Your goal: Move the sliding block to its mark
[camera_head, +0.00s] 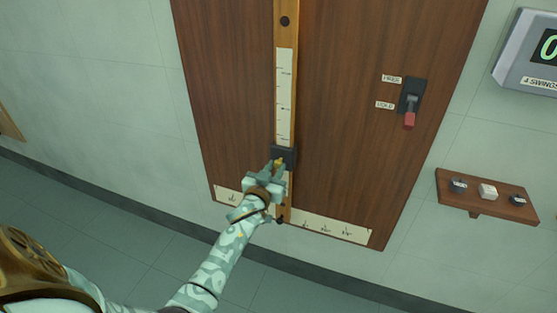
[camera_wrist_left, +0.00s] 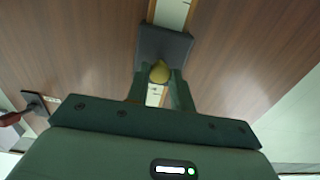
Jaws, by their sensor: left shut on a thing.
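The sliding block (camera_head: 289,153) is dark grey and sits low on a vertical wooden rail (camera_head: 287,38) on a brown wood panel. A white scale strip (camera_head: 285,90) with dark marks runs up the rail above the block. My left gripper (camera_head: 277,166) is at the block's front, shut on its yellow knob. In the left wrist view the knob (camera_wrist_left: 160,72) is between the two fingers, with the block (camera_wrist_left: 165,45) just behind it. Which line is the mark I cannot tell. My right gripper is not in view.
A lever with a red handle (camera_head: 409,119) is on the panel's right, beside two small labels. A wooden shelf (camera_head: 487,197) with small items and a digital display box (camera_head: 530,50) are on the right wall. The panel surface left of the rail is clear.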

